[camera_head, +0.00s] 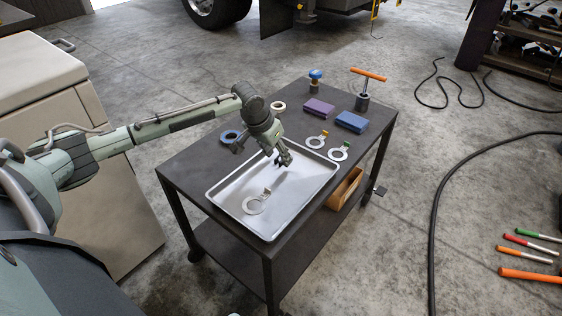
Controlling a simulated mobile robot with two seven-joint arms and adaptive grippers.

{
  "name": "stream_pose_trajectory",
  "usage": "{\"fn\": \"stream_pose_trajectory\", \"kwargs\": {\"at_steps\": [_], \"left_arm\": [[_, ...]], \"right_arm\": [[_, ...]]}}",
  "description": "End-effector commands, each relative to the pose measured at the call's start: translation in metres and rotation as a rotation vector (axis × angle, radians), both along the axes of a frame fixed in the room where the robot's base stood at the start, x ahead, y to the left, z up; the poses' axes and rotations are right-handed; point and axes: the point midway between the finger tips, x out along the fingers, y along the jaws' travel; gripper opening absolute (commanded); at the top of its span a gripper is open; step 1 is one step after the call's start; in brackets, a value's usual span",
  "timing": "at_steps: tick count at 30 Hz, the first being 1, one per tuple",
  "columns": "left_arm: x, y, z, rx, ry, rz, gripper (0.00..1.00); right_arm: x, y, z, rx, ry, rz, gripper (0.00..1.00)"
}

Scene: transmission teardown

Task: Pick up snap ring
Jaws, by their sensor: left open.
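A flat silver ring with a tab (254,205) lies in the lower left part of the shallow metal tray (242,227) on the dark cart. Two similar silver rings lie on the cart top right of the tray, one with an orange-tipped tab (315,143) and one with a green-tipped tab (338,154). I cannot tell which of these is the snap ring. My left gripper (282,161) is open and empty, pointing down over the upper part of the tray, apart from the rings. My right gripper is out of view.

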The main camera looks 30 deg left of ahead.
Motion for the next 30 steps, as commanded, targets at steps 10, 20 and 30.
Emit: {"fn": "stream_pose_trajectory", "kwargs": {"at_steps": [10,20,30], "left_arm": [[0.0054,0.0002,-0.0139,0.003,-0.001,-0.001,0.45],[0.0051,0.0002,-0.0138,0.002,0.000,0.000,0.09],[0.0051,0.0002,-0.0134,0.002,0.000,0.000,0.00]], "right_arm": [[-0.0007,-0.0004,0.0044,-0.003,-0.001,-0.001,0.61],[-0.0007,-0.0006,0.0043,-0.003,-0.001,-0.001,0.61],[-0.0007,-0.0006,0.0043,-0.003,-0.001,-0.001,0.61]]}}
